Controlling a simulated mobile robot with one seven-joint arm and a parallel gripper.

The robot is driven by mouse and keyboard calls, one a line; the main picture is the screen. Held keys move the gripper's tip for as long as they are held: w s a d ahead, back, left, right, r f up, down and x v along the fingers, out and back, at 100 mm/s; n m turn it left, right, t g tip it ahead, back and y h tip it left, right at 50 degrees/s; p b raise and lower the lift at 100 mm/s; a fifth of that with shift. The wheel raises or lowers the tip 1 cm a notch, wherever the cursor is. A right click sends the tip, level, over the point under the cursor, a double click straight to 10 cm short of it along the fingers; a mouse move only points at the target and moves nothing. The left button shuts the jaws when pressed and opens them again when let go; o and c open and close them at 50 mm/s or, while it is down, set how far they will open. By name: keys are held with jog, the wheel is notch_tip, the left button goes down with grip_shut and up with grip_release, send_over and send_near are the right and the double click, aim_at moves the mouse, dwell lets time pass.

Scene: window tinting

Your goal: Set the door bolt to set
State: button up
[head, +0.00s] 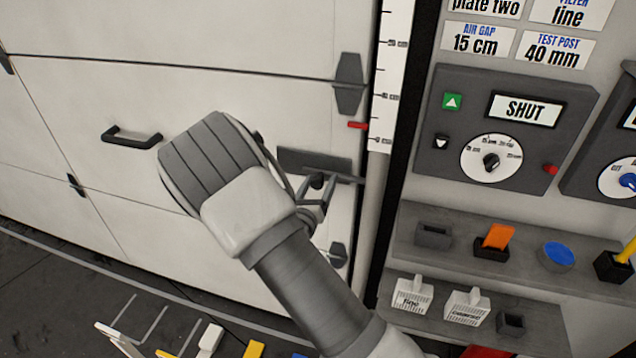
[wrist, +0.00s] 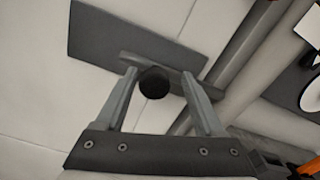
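The door bolt is a dark grey bar with a round black knob (head: 317,180) on a grey plate (head: 300,159) at the right edge of the white panelled door (head: 190,40). The bar reaches right toward the door post. My gripper (head: 314,192) is at the knob, fingers pointing at the door. In the wrist view, the black knob (wrist: 154,82) sits between the two fingers of my gripper (wrist: 159,77), with a gap on each side. The fingers are open. The bar and plate (wrist: 125,32) show behind the knob. Part of the bolt is hidden by my wrist.
A control box (head: 510,125) reading "SHUT" with a dial is on the wall at right. Below are shelves (head: 480,268) with holders and an orange piece. A red pointer (head: 357,125) meets a white scale (head: 391,80). A black handle (head: 131,138) is on the door.

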jog(key=shift+a, duration=0.1)
jog(key=shift+s+a, duration=0.1)
jog(key=shift+s, duration=0.1)
jog(key=v, duration=1.7)
jog(key=shift+d, duration=0.2)
